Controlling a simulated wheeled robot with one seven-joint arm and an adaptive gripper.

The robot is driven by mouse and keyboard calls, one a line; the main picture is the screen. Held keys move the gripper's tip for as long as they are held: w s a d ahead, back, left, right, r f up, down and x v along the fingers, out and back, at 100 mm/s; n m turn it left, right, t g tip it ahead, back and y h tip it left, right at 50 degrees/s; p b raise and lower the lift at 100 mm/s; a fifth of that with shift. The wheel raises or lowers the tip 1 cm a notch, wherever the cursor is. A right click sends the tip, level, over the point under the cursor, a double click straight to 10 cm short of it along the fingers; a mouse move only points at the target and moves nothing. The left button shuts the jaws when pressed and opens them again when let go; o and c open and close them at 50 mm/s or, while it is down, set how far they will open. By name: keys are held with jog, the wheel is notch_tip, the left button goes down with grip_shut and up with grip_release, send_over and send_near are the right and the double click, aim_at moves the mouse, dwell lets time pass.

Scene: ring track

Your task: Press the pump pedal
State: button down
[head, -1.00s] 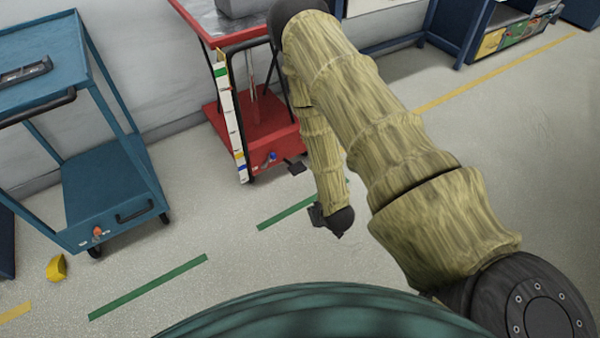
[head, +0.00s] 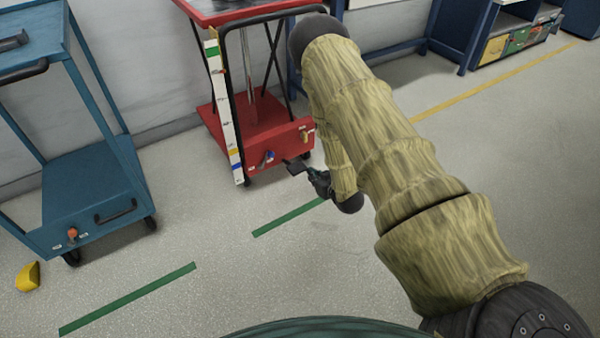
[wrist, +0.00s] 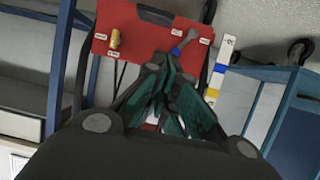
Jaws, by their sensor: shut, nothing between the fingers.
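The red lift cart (head: 262,124) stands against the wall, and the black pump pedal (head: 295,167) sticks out low from its front panel. My gripper (head: 311,174) is shut and empty, just right of the pedal in the head view. I cannot tell whether it touches the pedal. A lever with a blue part (head: 267,157) and a yellow lever (head: 304,135) sit on the panel on either side above the pedal.
A striped height scale (head: 224,110) stands at the cart's left edge. A blue cart (head: 90,190) is at the left, with a yellow object (head: 28,276) on the floor by it. Blue shelving (head: 480,40) stands at the back right. The floor in front is clear, with green tape.

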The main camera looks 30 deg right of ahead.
jog(key=shift+n+t+y, duration=0.4)
jog(key=shift+t+y, duration=0.1)
jog(key=shift+t, duration=0.4)
jog(key=shift+w+d+f+b, duration=0.15)
jog(key=shift+w+d+b, duration=0.3)
jog(key=shift+w+b, duration=0.2)
jog(key=shift+w+d+f+b, duration=0.2)
jog(key=shift+w+d+b, duration=0.25)
jog(key=shift+w+b, duration=0.25)
jog(key=shift+w+d+f+b, duration=0.15)
jog(key=shift+w+d+b, duration=0.35)
jog(key=shift+w, duration=0.25)
jog(key=b, duration=0.5)
send_over(300, 170)
notch_tip(300, 170, down, 3)
jog(key=shift+s+r, duration=0.15)
jog(key=f, duration=0.1)
jog(key=b, duration=0.1)
jog(key=f, duration=0.1)
jog(key=shift+w+f, duration=0.25)
jog(key=shift+f, duration=0.1)
jog(key=shift+f+b, duration=0.45)
jog(key=shift+f, duration=0.1)
